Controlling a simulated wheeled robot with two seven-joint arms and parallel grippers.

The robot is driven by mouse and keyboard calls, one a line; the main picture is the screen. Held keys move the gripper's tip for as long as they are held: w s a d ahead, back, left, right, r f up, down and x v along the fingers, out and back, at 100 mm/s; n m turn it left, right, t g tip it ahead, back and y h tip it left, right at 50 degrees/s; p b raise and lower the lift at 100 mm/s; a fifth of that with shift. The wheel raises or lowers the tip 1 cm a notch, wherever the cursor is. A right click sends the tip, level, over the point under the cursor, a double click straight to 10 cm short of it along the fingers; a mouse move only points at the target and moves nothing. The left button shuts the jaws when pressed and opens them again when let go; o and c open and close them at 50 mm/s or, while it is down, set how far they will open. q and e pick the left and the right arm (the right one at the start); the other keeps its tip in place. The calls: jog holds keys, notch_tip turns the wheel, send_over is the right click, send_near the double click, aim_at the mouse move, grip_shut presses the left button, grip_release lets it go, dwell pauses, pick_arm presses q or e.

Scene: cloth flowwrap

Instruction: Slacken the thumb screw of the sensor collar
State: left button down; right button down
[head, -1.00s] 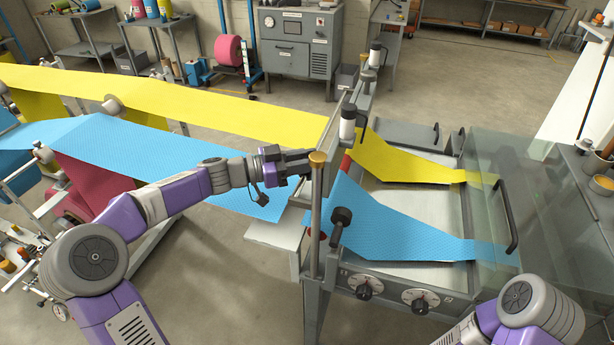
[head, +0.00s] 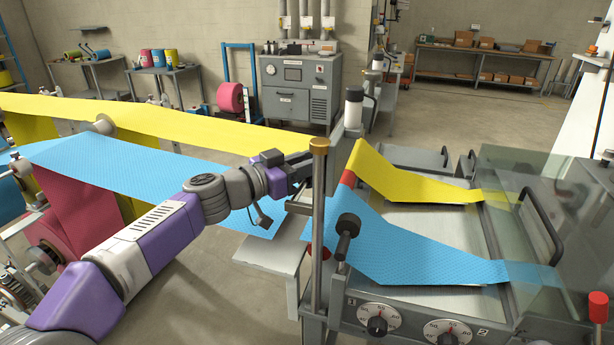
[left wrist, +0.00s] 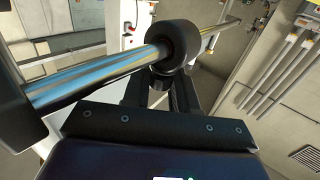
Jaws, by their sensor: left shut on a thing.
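In the left wrist view a bright metal rod (left wrist: 100,76) runs across the picture. A black sensor collar (left wrist: 180,44) sits around it, and a small dark thumb screw (left wrist: 162,72) sticks out of the collar towards me. My left gripper (left wrist: 163,84) is shut on the thumb screw, one dark finger on each side. In the head view my left gripper (head: 298,178) is beside the brass-capped post (head: 318,200), at the near side of the machine. The collar and screw cannot be made out there. My right gripper is not in view.
The blue web (head: 400,250) and yellow web (head: 400,172) run into the machine close to my left gripper. A black-knobbed handle (head: 347,228) stands right of the post. Dials (head: 378,318) and a clear guard with a black handle (head: 540,225) are farther right.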

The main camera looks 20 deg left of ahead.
pick_arm(q)
jog(key=shift+n+t+y+b, duration=0.75)
jog(key=shift+n+y, duration=0.25)
jog(key=shift+y, duration=0.3)
jog(key=shift+n+t+y, duration=0.45)
jog(key=shift+n+y, duration=0.05)
jog(key=shift+y, duration=0.2)
jog(key=c, duration=1)
grip_release()
jog(key=shift+c, duration=0.2)
jog(key=shift+s, duration=0.1)
jog(key=v, duration=0.7)
jog(key=shift+s, duration=0.2)
jog(key=shift+a, duration=0.15)
